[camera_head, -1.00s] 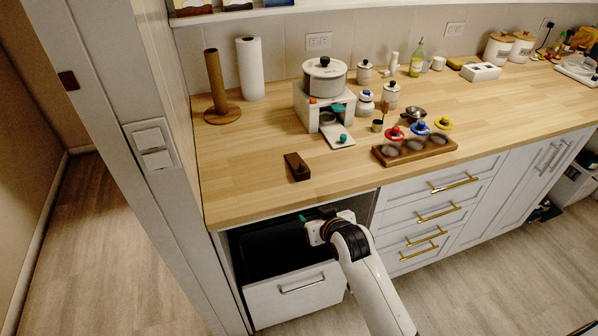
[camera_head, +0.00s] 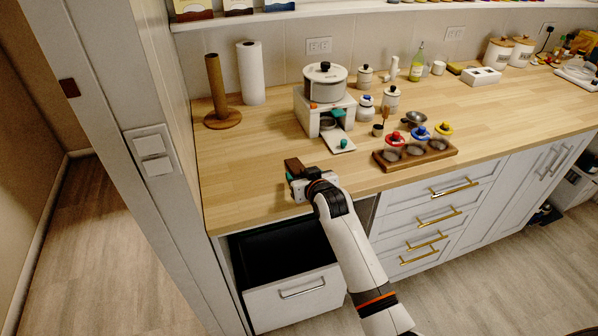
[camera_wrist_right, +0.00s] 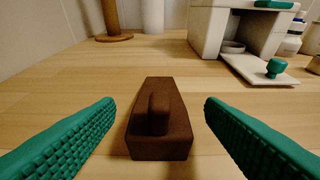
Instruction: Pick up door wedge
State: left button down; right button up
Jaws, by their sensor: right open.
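The door wedge (camera_wrist_right: 160,130) is a dark brown block with a raised rounded grip on top. It rests on the wooden countertop near its front left part. In the right wrist view it lies between the two green fingers of my right gripper (camera_wrist_right: 160,134), with a gap on each side. In the head view my right gripper (camera_head: 296,184) is at the counter's front edge and hides part of the wedge (camera_head: 292,165). The right gripper is open and empty. My left gripper is not in view.
An open drawer (camera_head: 300,292) sits below the counter's front edge. Behind the wedge stand a white stand with a pot (camera_head: 325,82), a paper roll (camera_head: 250,73) and a brown holder (camera_head: 217,90). A wooden tray (camera_head: 430,155) with coloured-knobbed jars lies to the right. Bare countertop (camera_head: 250,150) surrounds the wedge.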

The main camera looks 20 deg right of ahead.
aim_at(297, 165)
jog(key=shift+x, duration=2.15)
jog(key=shift+r, duration=0.1)
jog(key=c, duration=1.1)
